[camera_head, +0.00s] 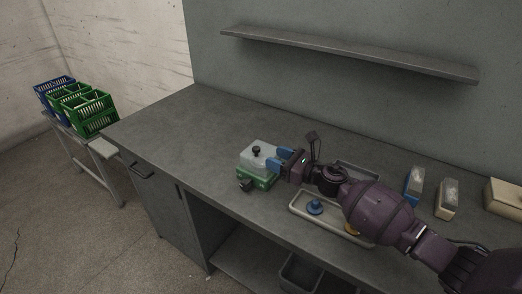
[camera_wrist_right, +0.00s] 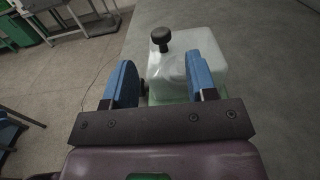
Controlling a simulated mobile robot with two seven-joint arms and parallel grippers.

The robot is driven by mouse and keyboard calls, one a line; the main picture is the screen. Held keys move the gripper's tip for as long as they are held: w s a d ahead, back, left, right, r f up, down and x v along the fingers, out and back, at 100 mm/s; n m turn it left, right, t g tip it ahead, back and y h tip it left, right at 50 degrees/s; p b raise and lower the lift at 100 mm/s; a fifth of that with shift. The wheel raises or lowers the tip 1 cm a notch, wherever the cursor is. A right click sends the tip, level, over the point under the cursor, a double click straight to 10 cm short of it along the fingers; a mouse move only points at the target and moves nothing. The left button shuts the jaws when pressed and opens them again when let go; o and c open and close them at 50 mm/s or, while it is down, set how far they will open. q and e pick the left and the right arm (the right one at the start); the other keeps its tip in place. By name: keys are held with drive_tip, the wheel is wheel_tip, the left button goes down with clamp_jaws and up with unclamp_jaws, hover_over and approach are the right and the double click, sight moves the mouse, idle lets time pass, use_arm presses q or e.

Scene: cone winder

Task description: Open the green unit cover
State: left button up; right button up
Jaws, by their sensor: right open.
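The green unit (camera_head: 258,182) stands on the grey bench. In the right wrist view the cover (camera_wrist_right: 208,46) and the knob (camera_wrist_right: 161,37) are just ahead of the fingers. My right gripper (camera_head: 282,160) is at the right side of the unit, its blue fingers apart and nothing held. In the right wrist view the right finger overlaps the cover; I cannot tell whether it touches. My left gripper is out of view.
Blue and white blocks (camera_head: 414,186) stand at the right. A shelf (camera_head: 340,53) hangs on the wall above. The bench left of the unit is clear. Green crates (camera_head: 88,112) stand far left.

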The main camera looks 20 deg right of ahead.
sight(261, 157)
drive_tip(key=x, duration=0.6)
clamp_jaws()
idle(0.3)
